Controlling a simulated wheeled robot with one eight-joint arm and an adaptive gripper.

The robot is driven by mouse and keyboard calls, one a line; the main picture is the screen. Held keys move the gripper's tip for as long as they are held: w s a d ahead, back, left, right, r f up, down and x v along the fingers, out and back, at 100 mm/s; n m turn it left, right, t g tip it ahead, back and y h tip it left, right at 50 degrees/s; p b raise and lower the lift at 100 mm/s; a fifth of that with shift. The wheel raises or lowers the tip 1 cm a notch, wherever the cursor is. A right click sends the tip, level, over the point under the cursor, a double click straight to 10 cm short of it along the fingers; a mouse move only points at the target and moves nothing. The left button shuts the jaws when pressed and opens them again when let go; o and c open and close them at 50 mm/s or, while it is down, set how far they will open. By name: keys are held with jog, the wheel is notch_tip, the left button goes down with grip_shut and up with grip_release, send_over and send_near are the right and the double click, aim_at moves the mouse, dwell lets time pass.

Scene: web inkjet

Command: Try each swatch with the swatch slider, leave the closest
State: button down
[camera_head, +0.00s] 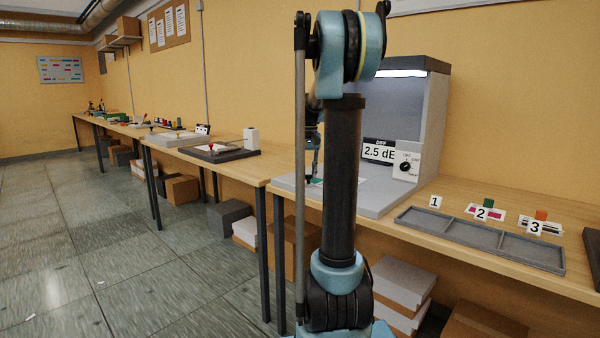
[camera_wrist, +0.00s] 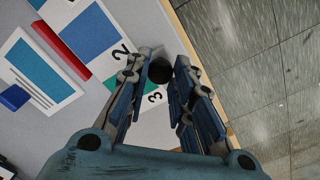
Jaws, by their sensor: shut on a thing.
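In the wrist view my gripper (camera_wrist: 160,70) is shut on a round black knob (camera_wrist: 159,71), which I take to be the swatch slider's knob. The slider strip (camera_wrist: 104,66) carries blue and green patches and the numbers 2 and 3. A red bar (camera_wrist: 60,50) lies along the strip. A white card (camera_wrist: 38,66) with a teal-blue patch and printed lines lies beside it, with a blue block (camera_wrist: 14,97) at its edge. In the head view the booth display (camera_head: 379,151) reads 2.5 dE. My arm hides most of the slider there.
A grey tray (camera_head: 480,237) with three empty-looking compartments stands on the right, labelled 1, 2 and 3. Behind it are a green-handled piece (camera_head: 489,204) and an orange-handled piece (camera_head: 541,215). A dial (camera_head: 405,167) is on the booth (camera_head: 431,110). Boxes lie under the bench.

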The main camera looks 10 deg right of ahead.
jog(key=shift+s+d, duration=0.45)
jog(key=shift+s, duration=0.2)
jog(key=c, duration=1.4)
grip_release()
jog(key=shift+o, duration=0.2)
notch_tip(320, 180, up, 12)
